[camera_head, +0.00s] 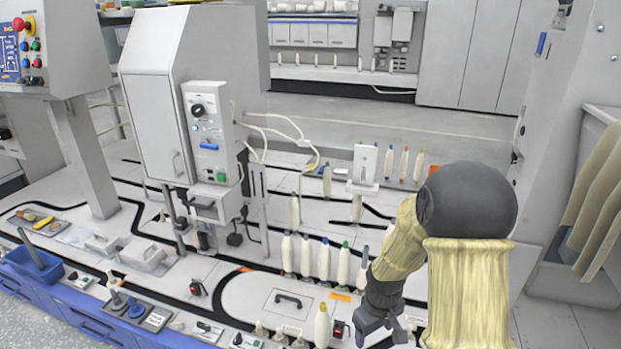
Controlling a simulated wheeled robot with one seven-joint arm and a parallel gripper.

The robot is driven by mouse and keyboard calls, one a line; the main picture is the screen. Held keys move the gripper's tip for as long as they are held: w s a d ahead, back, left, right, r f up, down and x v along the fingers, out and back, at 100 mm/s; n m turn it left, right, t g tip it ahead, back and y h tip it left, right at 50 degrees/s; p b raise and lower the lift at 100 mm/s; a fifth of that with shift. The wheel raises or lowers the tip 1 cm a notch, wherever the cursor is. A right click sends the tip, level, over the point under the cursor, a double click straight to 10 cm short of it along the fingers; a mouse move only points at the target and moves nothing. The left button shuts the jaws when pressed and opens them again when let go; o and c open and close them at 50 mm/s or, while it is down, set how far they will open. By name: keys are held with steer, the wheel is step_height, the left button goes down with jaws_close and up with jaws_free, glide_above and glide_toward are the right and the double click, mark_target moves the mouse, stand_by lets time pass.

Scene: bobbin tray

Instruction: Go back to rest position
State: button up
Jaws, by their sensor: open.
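My gripper (378,338) is at the lower right of the head view, pointing down, dark, at the end of my arm with its cream fabric cover. It appears open, with nothing seen between its fingers. A pale bobbin with a yellow top (322,326) stands upright to its left, apart from it. A row of pale bobbins (306,256) with coloured tops stands upright behind, left of my arm. My arm hides part of the area behind it.
A grey machine cabinet (150,125) with a control box (208,135) stands at left centre. A control panel (28,55) with a red knob is at far left. A blue bin (32,268) sits at lower left. Beige cloths (600,195) hang at right. Open floor (400,115) lies behind.

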steer(key=s+r+m+t+p, duration=0.15)
steer(key=s+r+m, duration=0.45)
steer(key=s+r, duration=0.6)
steer(key=w+p+v, duration=0.3)
steer(key=p+v, duration=1.3)
steer(key=w+r+p+v, duration=0.1)
steer(key=w+p+v, duration=0.2)
steer(key=p+v, duration=1.2)
steer(key=shift+w+d+r+p, duration=0.15)
steer(key=shift+w+r+p, duration=0.25)
steer(key=shift+r+p, duration=0.2)
steer(key=shift+f, duration=0.1)
